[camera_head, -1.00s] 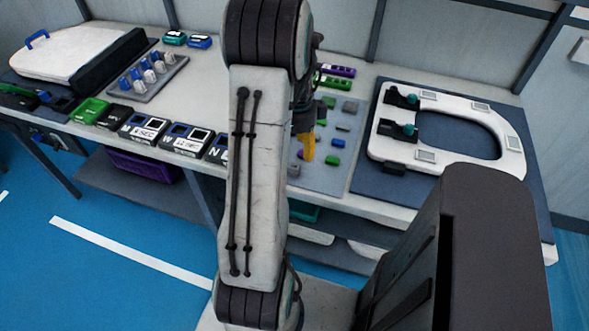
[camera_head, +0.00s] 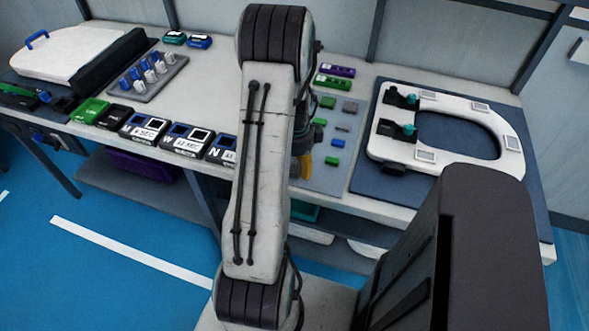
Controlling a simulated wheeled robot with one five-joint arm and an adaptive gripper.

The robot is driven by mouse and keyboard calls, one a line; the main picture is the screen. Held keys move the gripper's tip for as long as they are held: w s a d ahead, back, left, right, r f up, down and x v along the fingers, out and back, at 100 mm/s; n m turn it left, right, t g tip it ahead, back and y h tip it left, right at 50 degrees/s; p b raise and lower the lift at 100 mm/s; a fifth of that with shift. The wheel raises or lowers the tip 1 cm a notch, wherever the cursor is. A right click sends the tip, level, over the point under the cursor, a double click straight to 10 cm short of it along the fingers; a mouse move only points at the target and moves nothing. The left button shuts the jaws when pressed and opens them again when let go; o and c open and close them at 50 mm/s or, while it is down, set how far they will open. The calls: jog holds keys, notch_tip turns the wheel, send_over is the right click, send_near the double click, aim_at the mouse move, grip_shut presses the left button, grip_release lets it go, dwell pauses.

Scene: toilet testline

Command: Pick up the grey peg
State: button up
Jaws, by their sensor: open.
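Small grey pieces lie on the grey-blue board at the middle right of the table. One grey piece (camera_head: 350,106) is near the board's far right, and another thin grey piece (camera_head: 342,127) is nearer. I cannot tell which of them is the grey peg. My gripper (camera_head: 306,168), with a yellow fingertip showing, hangs over the near left part of the board (camera_head: 325,185). It is open, and no piece shows in it. My arm hides the board's left side and part of the gripper, so the gap between fingertip and board is unclear.
Green pieces (camera_head: 332,160) lie right of my gripper on the board. A white toilet seat (camera_head: 440,164) lies on a dark mat at right. A rack of white and blue pegs (camera_head: 160,90) and labelled boxes (camera_head: 185,141) stand at left.

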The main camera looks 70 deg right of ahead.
jog(key=shift+c, duration=0.5)
grip_shut()
jog(key=shift+r, duration=0.15)
